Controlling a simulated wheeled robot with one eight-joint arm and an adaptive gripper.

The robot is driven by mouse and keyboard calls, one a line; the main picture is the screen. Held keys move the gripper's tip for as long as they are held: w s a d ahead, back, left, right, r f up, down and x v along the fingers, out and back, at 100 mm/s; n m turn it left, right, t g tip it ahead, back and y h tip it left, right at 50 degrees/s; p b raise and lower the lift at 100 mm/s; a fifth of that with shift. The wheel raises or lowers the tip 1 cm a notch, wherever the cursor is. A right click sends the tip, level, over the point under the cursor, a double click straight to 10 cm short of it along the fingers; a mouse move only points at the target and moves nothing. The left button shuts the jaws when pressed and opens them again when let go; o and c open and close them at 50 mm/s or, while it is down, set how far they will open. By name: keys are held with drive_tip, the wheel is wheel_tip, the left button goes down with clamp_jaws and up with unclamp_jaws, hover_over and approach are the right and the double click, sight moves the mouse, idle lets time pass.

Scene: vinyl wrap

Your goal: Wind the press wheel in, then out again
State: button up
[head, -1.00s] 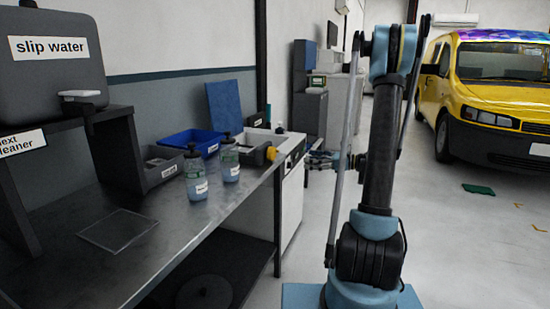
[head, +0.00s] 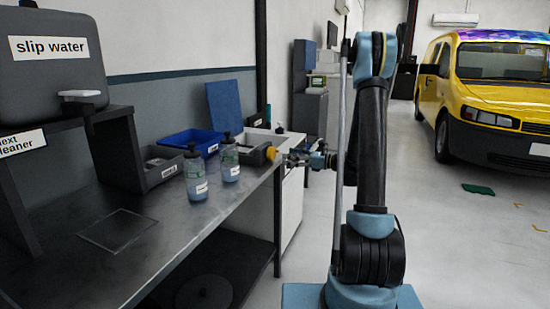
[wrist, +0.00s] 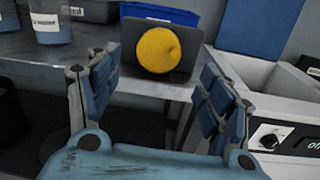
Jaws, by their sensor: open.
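The press wheel is a round yellow knob (head: 271,153) on a dark grey block (head: 257,155) at the far front edge of the bench. In the wrist view the yellow wheel (wrist: 157,49) faces me in the upper middle, against its dark block (wrist: 183,68). My gripper (head: 287,160) is just right of the wheel in the head view. Its two blue-padded fingers (wrist: 160,82) are spread wide in the wrist view, to the left and right of the wheel's outline. Nothing is between them, and the wheel appears to be ahead of them. I cannot tell the exact gap.
Two bottles (head: 196,178) stand on the metal bench (head: 165,250), left of the wheel. A blue tray (head: 187,139) is behind them. A white unit with a dial (wrist: 270,138) stands close to my right finger. Open floor lies right, towards a yellow van (head: 490,100).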

sight(275, 155)
drive_tip(key=x, duration=0.7)
drive_tip(key=shift+a, duration=0.15)
drive_tip(key=shift+c, duration=0.4)
drive_tip(key=c, duration=1)
